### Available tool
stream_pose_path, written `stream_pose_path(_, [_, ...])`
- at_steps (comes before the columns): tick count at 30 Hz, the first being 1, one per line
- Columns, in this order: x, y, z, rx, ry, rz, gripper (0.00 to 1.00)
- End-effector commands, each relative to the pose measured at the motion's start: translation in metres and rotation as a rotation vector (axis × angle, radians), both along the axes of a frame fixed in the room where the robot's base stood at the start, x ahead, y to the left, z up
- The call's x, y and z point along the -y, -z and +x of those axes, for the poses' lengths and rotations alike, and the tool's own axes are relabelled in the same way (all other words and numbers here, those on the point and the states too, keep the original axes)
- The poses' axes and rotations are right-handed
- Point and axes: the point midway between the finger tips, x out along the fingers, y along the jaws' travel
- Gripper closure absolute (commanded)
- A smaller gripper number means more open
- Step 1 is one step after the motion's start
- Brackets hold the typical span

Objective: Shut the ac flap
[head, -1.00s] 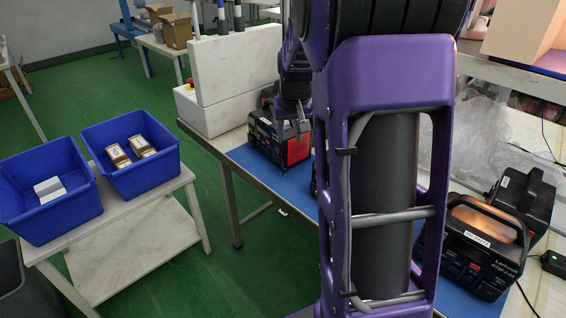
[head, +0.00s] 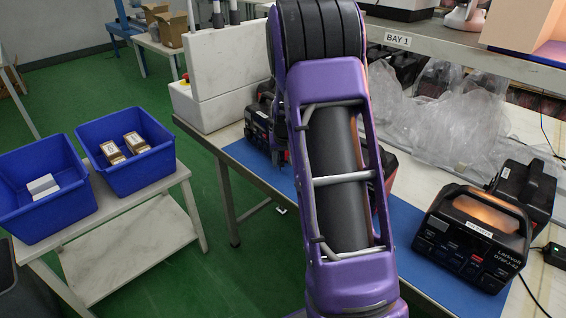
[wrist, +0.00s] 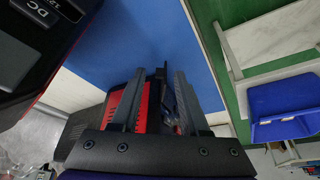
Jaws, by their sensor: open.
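My gripper (wrist: 158,98) is open in the wrist view, its two dark fingers apart. A black and red power station (wrist: 114,108) lies beyond and beside the fingers. A thin dark piece (wrist: 163,88) shows between them; it may be the raised ac flap, but I cannot tell, nor whether a finger touches it. In the head view this power station (head: 258,118) stands at the back left of the blue mat, partly behind my purple arm. My gripper is mostly hidden there.
A second power station, labelled DC (wrist: 30,35), is close at the wrist view's upper left. Another with a lit handle (head: 472,238) stands on the right of the mat (head: 420,262). White blocks (head: 225,75) stand behind. Blue bins (head: 128,165) sit on a side table at left.

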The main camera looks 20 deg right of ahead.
Motion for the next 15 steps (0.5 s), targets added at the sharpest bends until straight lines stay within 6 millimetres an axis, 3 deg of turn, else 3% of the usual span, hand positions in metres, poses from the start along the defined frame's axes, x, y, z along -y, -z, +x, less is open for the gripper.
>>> stream_pose_path(10, [0.0005, 0.0041, 0.0018, 0.001, 0.000, 0.000, 0.55])
stream_pose_path(15, [0.0005, 0.0040, 0.0018, 0.000, 0.000, 0.000, 0.84])
